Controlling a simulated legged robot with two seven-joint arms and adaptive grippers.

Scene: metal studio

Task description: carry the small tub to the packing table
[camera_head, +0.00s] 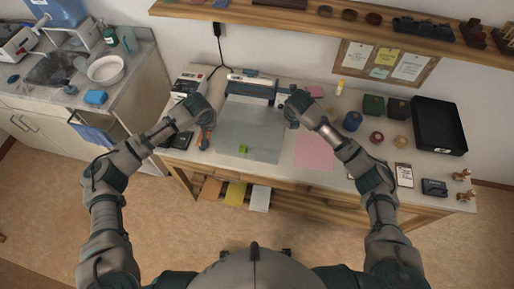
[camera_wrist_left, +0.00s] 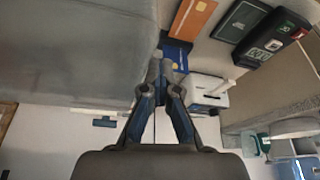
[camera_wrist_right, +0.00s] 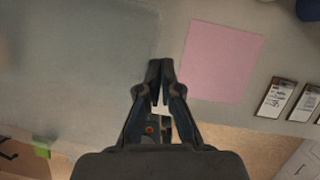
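The small tub seems to be the pale grey, see-through box (camera_head: 250,135) between my two hands in the head view. Its grey side fills the upper left of the left wrist view (camera_wrist_left: 70,50) and the left of the right wrist view (camera_wrist_right: 75,70). My left gripper (camera_wrist_left: 162,72) has its fingers closed together at one side edge of it. My right gripper (camera_wrist_right: 160,68) is likewise closed at the opposite edge. The rim between the fingertips is mostly hidden. The packing table (camera_head: 345,180) lies below; whether the tub touches it is unclear.
A small green block (camera_head: 243,149) shows within the tub's outline. A pink sheet (camera_head: 314,150) lies right of it; a black tray (camera_head: 439,126) and small jars stand further right. A trimmer-like device (camera_head: 252,84) is behind. A side counter with a white bowl (camera_head: 106,69) is left.

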